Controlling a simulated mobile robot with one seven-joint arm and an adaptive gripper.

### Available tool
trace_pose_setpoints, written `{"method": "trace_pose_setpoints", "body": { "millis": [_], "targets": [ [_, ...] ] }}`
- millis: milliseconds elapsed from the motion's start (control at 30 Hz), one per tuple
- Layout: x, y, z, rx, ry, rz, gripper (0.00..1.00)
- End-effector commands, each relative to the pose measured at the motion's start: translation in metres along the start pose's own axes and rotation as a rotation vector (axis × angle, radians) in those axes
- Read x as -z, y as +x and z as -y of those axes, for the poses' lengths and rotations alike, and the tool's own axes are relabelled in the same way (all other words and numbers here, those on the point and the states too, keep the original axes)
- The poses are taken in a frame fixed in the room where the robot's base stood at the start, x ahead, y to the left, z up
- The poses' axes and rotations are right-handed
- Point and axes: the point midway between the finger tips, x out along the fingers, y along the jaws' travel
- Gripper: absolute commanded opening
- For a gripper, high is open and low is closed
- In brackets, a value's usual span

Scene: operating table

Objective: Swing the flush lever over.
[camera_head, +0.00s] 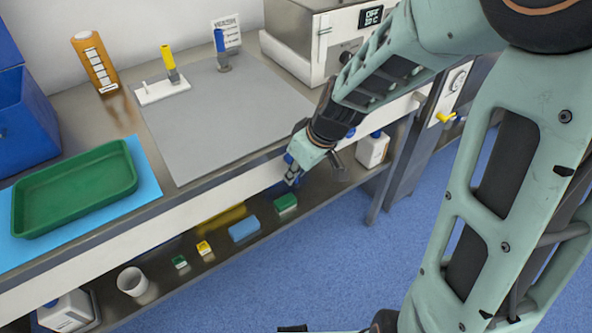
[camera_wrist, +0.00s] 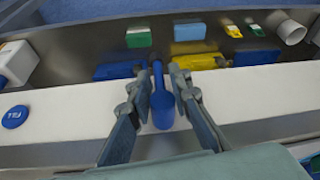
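A blue lever (camera_wrist: 162,108) stands out from the white front panel of the bench in the wrist view. It has a thin stem and a thicker rounded end. I cannot read a flush label on it. My gripper (camera_wrist: 158,72) is open, with one finger on each side of the lever. A narrow gap seems to show at the stem; contact with the thicker part cannot be told. In the head view my gripper (camera_head: 292,178) is at the bench's front edge and largely hides the lever.
A round blue FILL button (camera_wrist: 15,117) is on the same panel. Below, a shelf holds a green box (camera_head: 286,203), a blue box (camera_head: 244,230), a white cup (camera_head: 132,281) and a white bottle (camera_head: 373,150). A green tray (camera_head: 75,187) lies on the bench. The floor in front is clear.

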Motion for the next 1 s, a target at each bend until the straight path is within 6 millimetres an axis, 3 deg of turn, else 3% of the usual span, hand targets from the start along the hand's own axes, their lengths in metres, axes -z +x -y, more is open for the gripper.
{"method": "trace_pose_setpoints", "body": {
  "millis": [633, 1000],
  "targets": [
    [0.0001, 0.0005, -0.0004, 0.032, 0.014, -0.008, 0.0],
    [0.0009, 0.002, 0.0034, 0.232, 0.1, -0.054, 0.0]
  ]
}}
